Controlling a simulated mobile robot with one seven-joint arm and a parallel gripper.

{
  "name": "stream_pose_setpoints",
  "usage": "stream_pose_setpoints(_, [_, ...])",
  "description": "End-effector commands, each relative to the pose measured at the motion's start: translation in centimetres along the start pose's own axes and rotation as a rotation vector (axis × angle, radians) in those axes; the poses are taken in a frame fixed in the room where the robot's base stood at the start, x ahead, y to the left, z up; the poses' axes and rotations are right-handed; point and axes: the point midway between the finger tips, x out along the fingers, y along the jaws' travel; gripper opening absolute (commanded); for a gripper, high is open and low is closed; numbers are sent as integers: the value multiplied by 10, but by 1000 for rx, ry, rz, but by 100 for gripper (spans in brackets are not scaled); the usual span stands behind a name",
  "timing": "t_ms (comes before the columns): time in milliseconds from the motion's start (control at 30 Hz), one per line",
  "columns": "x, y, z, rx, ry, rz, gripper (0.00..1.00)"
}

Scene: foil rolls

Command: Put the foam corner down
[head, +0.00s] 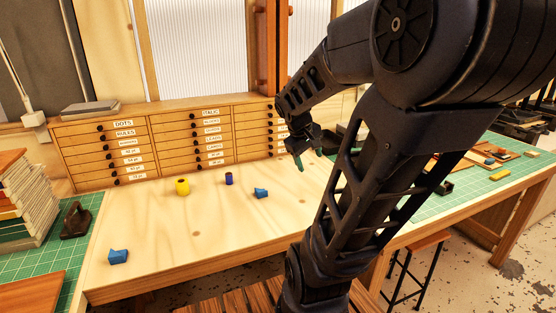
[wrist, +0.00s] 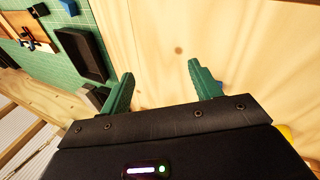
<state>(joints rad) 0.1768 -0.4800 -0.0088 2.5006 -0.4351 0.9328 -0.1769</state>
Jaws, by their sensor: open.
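Two small blue angular pieces, either of which may be the foam corner, rest on the pale wooden board (head: 200,235). One blue piece (head: 261,192) lies right of centre, and the other blue piece (head: 118,256) lies near the front left corner. My gripper (head: 299,163) is above the board's back right part, to the right of and higher than the nearer piece. In the wrist view my gripper (wrist: 161,72) has its green fingers wide apart with only bare wood between them. A sliver of blue (wrist: 219,84) shows beside the right finger, mostly hidden.
A yellow pot (head: 182,187) and a dark blue cylinder (head: 228,178) stand on the board. A labelled drawer cabinet (head: 170,145) closes off the back. Stacked books (head: 25,210) are at left. A black tray (wrist: 82,54) lies on the green mat. The board's middle front is clear.

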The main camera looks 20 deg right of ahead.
Motion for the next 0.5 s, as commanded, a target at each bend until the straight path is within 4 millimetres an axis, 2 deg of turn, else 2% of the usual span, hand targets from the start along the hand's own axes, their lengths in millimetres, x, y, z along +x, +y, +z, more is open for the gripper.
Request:
stream_pose_setpoints(100, [-28,-33,1,94,99,-83,63])
stream_pose_setpoints(300, [-67,-80,8,223,219,-239,63])
stream_pose_setpoints(500, [-87,-103,13,283,272,-332,63])
